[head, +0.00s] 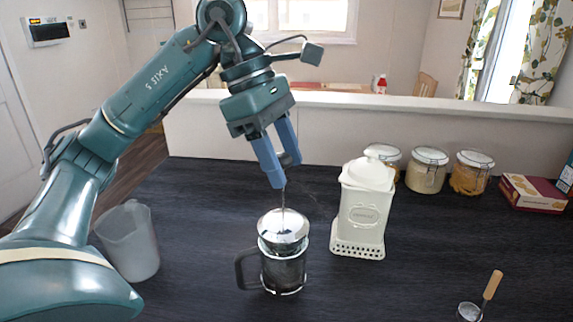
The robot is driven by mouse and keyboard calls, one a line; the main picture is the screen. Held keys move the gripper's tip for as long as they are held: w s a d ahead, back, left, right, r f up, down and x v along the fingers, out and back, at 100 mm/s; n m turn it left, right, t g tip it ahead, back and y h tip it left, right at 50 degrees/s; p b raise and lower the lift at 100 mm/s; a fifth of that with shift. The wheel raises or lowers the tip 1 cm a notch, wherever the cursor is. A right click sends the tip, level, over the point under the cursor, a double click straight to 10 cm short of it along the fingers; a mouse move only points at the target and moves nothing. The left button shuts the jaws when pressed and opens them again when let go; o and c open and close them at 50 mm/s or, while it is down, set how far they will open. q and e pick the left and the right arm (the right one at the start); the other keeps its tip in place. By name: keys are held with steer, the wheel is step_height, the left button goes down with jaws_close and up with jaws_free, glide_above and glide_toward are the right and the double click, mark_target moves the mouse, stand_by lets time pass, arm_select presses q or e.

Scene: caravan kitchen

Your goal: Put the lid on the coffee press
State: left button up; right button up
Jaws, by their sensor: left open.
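The coffee press (283,271) stands upright on the dark counter, with its dark handle to the left. Its shiny domed lid (283,226) sits at the top of the press, with the thin plunger rod rising from it. Whether the lid is fully seated is hard to tell. My left gripper (283,174) is open just above the lid, fingers pointing down around the upper end of the rod. The knob at the rod's top is not clearly visible. My right gripper is not in view.
A white canister (364,207) stands right of the press, close by. A translucent jug (129,241) is at the left, near my arm. Glass jars (427,170) and a red box (533,193) line the back right. A wooden-handled scoop (491,287) is at the front right.

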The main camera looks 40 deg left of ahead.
arm_select(q)
steer(key=p+v, duration=0.3)
steer(key=v, duration=0.8)
steer(key=shift+p, duration=0.35)
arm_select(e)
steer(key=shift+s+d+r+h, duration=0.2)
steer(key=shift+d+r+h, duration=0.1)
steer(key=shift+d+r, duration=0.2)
arm_select(q)
steer(key=shift+a+r, duration=0.15)
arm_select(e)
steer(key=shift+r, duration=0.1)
